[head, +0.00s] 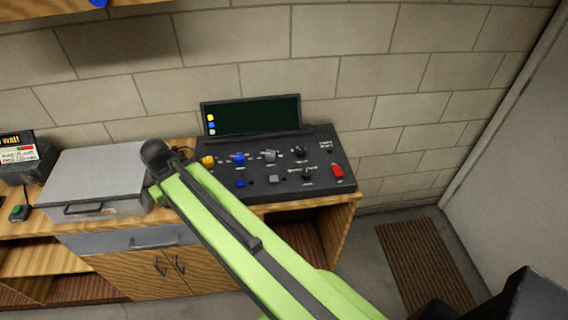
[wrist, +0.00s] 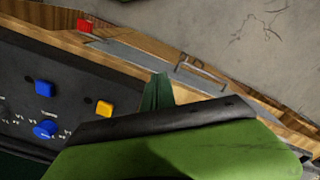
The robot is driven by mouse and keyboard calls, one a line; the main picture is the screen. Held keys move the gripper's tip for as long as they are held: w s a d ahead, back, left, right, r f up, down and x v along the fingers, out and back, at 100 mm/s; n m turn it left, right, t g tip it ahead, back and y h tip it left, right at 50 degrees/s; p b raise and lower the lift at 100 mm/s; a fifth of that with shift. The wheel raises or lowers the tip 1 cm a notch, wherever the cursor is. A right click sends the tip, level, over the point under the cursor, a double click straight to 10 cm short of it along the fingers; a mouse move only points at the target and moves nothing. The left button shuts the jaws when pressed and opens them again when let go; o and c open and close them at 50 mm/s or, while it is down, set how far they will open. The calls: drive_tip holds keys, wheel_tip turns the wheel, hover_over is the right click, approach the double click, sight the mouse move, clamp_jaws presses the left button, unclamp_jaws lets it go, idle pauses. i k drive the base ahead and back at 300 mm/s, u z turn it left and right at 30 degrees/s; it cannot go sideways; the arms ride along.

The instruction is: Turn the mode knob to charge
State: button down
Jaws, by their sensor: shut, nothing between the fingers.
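The black control panel (head: 330,180) stands on the wooden bench and carries several knobs: a yellow one (head: 208,161), a blue one (head: 239,158), a grey one (head: 270,155) and a black one (head: 300,152). Their labels are too small to read, so I cannot tell which is the mode knob. My gripper (head: 157,162), at the dark end of my green arm, is shut and empty, left of the panel, apart from the knobs. Its fingertips are hard to make out.
A grey case (head: 90,178) lies left of the panel, close to my arm's end. A dark screen (head: 252,116) rises at the panel's back against the block wall. A red switch (head: 337,171) is at the right. My arm crosses the panel's front left edge in the picture.

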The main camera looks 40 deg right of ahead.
sight(306, 173)
drive_tip(key=z, duration=0.05)
drive_tip(key=k, duration=1.3)
drive_tip(key=u, duration=0.25)
drive_tip(key=i, duration=0.75)
drive_tip(key=z, duration=0.05)
